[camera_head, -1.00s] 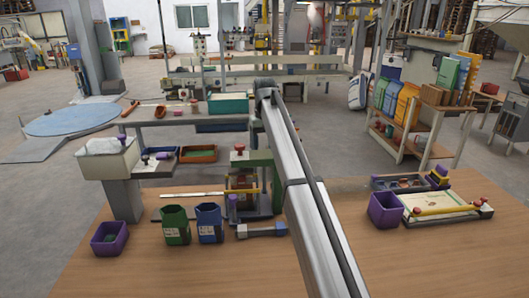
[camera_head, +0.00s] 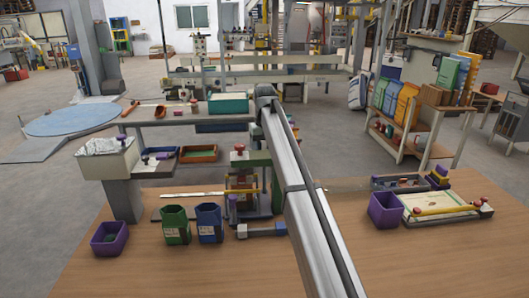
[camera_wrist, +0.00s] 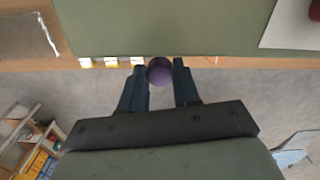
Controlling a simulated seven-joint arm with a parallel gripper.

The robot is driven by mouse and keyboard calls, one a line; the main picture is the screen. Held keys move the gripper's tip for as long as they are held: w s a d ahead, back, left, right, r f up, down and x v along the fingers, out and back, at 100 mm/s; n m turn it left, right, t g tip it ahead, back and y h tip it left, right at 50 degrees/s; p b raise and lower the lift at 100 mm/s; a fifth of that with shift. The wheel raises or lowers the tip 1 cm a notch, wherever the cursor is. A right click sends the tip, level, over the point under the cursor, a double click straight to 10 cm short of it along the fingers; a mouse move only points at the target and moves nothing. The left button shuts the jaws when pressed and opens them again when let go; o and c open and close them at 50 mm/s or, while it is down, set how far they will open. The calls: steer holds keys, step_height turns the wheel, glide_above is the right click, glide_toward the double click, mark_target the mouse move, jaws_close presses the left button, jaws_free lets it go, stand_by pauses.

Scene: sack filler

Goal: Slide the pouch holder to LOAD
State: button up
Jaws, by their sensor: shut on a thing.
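In the wrist view, a round purple knob (camera_wrist: 159,71) sits between the two dark fingers of my gripper (camera_wrist: 160,76). The fingers are shut on it. The knob is at the edge of a broad grey-green panel (camera_wrist: 180,30). Several small white and yellow labels (camera_wrist: 111,62) line that edge, left of and beside the knob; their words are too small to read. In the head view, a green-framed station (camera_head: 262,160) with a red knob on top stands left of my arm. My gripper is hidden there, and I cannot make out the pouch holder clearly.
A green bin (camera_head: 175,226), a blue bin (camera_head: 209,224) and a purple bin (camera_head: 109,238) stand on the wooden table (camera_head: 200,275) at left. Another purple bin (camera_head: 384,211) and a tray (camera_head: 440,214) are at right. The table's front is mostly clear.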

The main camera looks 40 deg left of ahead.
jaws_close()
steer(key=s+a, duration=0.9)
stand_by(0.4)
steer(key=shift+s+a, duration=0.1)
steer(key=o, duration=0.7)
jaws_free()
step_height(320, 180, up, 14)
steer(key=shift+f, duration=0.1)
